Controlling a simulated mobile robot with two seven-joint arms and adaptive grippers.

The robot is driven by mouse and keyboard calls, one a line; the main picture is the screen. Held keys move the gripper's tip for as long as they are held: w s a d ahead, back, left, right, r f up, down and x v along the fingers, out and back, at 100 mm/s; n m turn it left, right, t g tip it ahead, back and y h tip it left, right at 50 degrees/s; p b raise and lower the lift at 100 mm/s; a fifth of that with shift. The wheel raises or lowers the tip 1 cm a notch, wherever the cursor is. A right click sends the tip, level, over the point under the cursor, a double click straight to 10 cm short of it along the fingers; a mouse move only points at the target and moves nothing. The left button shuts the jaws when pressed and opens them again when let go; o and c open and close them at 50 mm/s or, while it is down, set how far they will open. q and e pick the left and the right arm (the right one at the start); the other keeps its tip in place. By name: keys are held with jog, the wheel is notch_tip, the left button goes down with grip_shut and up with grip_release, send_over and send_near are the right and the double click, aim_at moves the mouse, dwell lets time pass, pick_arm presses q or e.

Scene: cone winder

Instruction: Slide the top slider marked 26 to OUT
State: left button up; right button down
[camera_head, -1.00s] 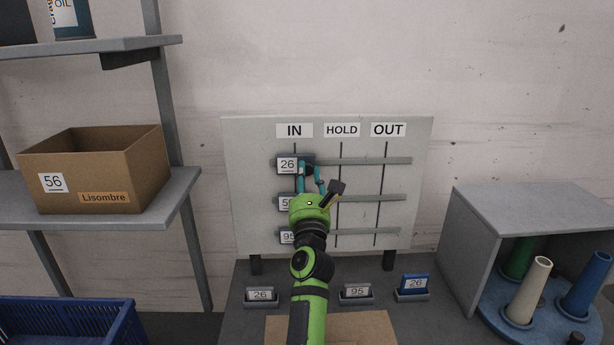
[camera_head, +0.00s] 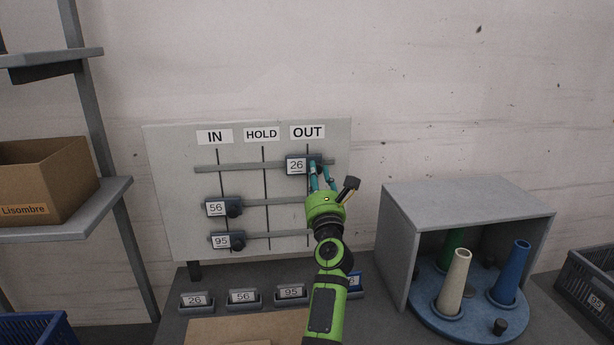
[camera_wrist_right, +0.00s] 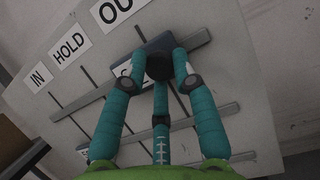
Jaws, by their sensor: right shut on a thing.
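The top slider marked 26 (camera_head: 296,166) sits on the top rail (camera_head: 250,167) of the white board (camera_head: 175,200), under the OUT label (camera_head: 307,132). My right gripper (camera_head: 319,172) is shut on the dark knob at the slider's right end. In the right wrist view the gripper's teal fingers (camera_wrist_right: 160,68) close around the knob, and the slider (camera_wrist_right: 151,46) shows behind them near the OUT label. The slider's number is partly hidden there. My left gripper is not in view.
Sliders 56 (camera_head: 216,209) and 95 (camera_head: 221,241) sit on the lower rails under IN. Several small numbered holders stand on the bench below. A grey open cabinet (camera_head: 465,205) with cones on a blue turntable is to the right. A shelf with a cardboard box (camera_head: 40,185) is left.

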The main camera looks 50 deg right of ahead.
jog(key=shift+s+d+r, duration=0.3)
jog(key=shift+r, duration=0.3)
jog(key=shift+s+d, duration=0.1)
jog(key=shift+d, duration=0.05)
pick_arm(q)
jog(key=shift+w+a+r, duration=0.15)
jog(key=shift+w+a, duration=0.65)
pick_arm(e)
jog(key=shift+s+d, duration=0.1)
jog(key=c, duration=1)
grip_release()
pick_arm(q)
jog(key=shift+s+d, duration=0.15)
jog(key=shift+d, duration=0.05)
pick_arm(e)
jog(key=shift+d+f, duration=0.1)
jog(key=shift+f, duration=0.1)
jog(key=shift+s+f, duration=0.1)
jog(key=shift+f, duration=0.1)
jog(key=shift+s+a+f, duration=0.2)
jog(key=shift+a, duration=0.15)
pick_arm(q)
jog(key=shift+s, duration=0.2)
pick_arm(e)
jog(key=v, duration=1.1)
jog(key=shift+s+r, duration=0.1)
